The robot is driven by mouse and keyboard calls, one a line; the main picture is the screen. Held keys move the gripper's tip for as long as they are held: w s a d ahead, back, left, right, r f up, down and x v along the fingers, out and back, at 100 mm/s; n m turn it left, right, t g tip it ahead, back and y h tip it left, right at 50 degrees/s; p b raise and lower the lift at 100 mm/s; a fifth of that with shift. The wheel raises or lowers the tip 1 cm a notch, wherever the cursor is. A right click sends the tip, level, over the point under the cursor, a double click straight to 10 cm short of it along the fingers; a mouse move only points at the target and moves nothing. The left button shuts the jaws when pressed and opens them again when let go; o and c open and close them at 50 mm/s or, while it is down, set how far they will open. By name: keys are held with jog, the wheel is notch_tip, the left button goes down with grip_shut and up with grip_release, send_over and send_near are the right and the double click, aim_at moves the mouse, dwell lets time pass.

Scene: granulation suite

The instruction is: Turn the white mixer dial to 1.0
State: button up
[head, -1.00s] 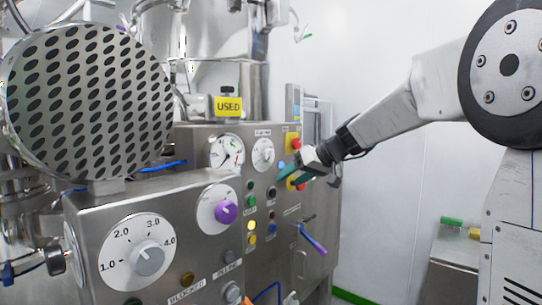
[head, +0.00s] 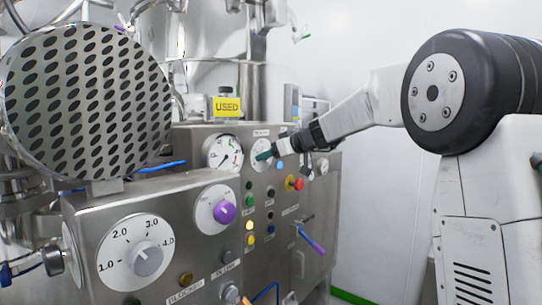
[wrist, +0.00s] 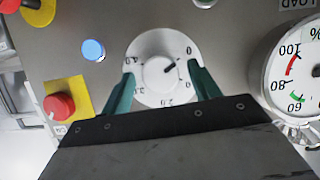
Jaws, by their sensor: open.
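The white dial with a white knob (wrist: 160,72) is at the upper middle of the wrist view. A dark mark on its knob points to the upper right, toward a 0; the other numerals are partly hidden or too small to read surely. My gripper (wrist: 162,80) is open, its two green fingers either side of the knob and over the dial face, with nothing between them gripped. In the head view the same dial (head: 259,146) is on the back panel, partly covered by my gripper (head: 265,156). Whether the fingers touch the panel, I cannot tell.
A gauge (head: 223,153) is just left of the dial. A red emergency button (head: 294,183) and small coloured buttons are below. A larger dial with a grey knob (head: 148,259) and one with a purple knob (head: 224,212) are on the nearer panel.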

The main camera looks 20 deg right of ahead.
jog(key=c, duration=1)
jog(key=shift+o, duration=0.2)
jog(key=shift+w, duration=0.1)
jog(key=m+y, duration=0.1)
jog(key=m, duration=0.1)
jog(key=m+g+y, duration=0.1)
jog(key=m+y, duration=0.1)
jog(key=m, duration=0.1)
jog(key=m+y, duration=0.2)
jog(key=m, duration=0.1)
jog(key=shift+w+d+f+g, duration=0.15)
jog(key=shift+d+f+g, duration=0.05)
jog(key=shift+d+g, duration=0.1)
jog(key=o, duration=1)
jog(key=shift+c, duration=0.2)
